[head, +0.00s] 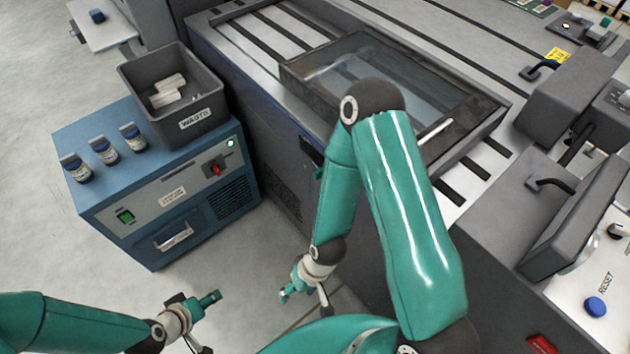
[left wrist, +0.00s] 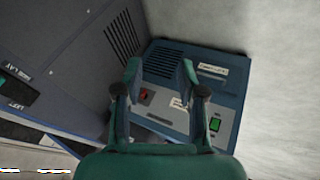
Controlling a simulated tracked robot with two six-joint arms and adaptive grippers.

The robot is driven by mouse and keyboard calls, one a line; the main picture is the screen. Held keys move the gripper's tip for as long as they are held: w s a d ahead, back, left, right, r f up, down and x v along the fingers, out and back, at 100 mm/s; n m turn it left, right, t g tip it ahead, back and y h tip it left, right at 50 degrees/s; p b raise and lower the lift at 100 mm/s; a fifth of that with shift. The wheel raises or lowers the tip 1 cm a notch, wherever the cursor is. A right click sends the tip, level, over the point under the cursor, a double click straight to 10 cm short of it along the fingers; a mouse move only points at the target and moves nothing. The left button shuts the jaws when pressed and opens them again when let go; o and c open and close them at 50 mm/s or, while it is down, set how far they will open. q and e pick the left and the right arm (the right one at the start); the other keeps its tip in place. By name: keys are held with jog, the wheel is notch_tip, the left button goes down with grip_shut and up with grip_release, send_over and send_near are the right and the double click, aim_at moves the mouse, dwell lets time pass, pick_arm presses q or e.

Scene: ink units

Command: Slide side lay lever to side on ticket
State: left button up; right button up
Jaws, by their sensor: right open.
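In the left wrist view, a small label reading roughly "SIDE LAY" (left wrist: 39,72) is on the grey machine side at the left. A dark plate with small text, possibly "LEFT" (left wrist: 17,106), sits below it; whether it is the ticket is unclear. My right gripper (head: 304,297) is open and empty beside the machine's lower side.
A blue cabinet (head: 110,215) with a red knob and green switch stands left of the grey machine (head: 265,150). It carries a waste bin (head: 150,120) and several small bottles. My right arm covers part of the machine. Clear floor (head: 40,240) lies at the left.

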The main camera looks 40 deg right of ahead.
pick_arm(q)
jog(key=w+d+m+t+h+b, duration=0.3)
jog(key=w+d+m+h+b, duration=0.15)
jog(key=w+d, duration=0.55)
jog(key=m+g+h+b, duration=0.6)
jog(key=m+h+b, duration=0.2)
jog(key=m, duration=0.4)
send_near(314, 177)
jog(key=d, duration=1.1)
jog(key=shift+w+d, duration=0.2)
jog(key=shift+d, duration=0.05)
pick_arm(e)
notch_tip(314, 177, down, 15)
jog(key=shift+r, duration=0.1)
pick_arm(q)
grip_shut()
